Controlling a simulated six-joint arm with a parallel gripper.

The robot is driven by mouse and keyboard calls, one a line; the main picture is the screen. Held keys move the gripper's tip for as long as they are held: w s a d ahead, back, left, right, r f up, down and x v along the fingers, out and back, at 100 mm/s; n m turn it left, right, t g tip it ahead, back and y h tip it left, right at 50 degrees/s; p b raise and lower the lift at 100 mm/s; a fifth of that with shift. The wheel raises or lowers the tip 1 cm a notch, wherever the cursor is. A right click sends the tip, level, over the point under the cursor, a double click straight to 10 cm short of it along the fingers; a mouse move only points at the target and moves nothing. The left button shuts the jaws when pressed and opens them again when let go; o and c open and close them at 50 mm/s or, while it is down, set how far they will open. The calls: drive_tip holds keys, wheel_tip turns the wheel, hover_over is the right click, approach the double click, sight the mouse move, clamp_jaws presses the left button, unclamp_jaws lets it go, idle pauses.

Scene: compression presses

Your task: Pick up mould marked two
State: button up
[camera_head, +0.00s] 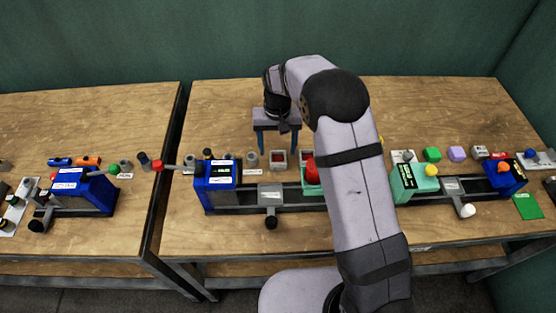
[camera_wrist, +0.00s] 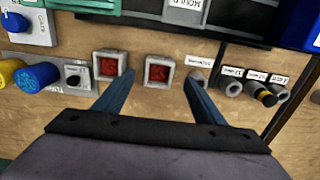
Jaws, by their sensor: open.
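My gripper (camera_head: 277,143) is open, its two blue fingers pointing down at the back of the right-hand table's row of parts. In the wrist view the fingers (camera_wrist: 159,82) are spread, with nothing held. A square grey block with a red centre (camera_wrist: 158,72) shows between the fingertips; it also shows in the head view (camera_head: 278,158). A second such block (camera_wrist: 108,66) is just left of the left finger. A labelled grey cylinder (camera_wrist: 199,80) is by the right fingertip. I cannot read a mark two on any of these, so which is the mould marked two is unclear.
A blue press (camera_head: 218,178) stands left of the gripper and a green one (camera_head: 408,182) right of my arm. Several labelled cylinders (camera_wrist: 233,87) stand in the wrist view's right. My arm hides part of the row in the head view. The table behind the row is mostly clear.

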sight(278, 156)
drive_tip(key=shift+w+d+f+p, duration=0.1)
drive_tip(key=shift+f+p, duration=0.5)
drive_tip(key=shift+f, duration=0.8)
drive_tip(key=shift+w+f+p, duration=0.1)
drive_tip(key=shift+f+p, duration=0.45)
drive_tip(key=shift+f, duration=0.85)
drive_tip(key=c, duration=1.3)
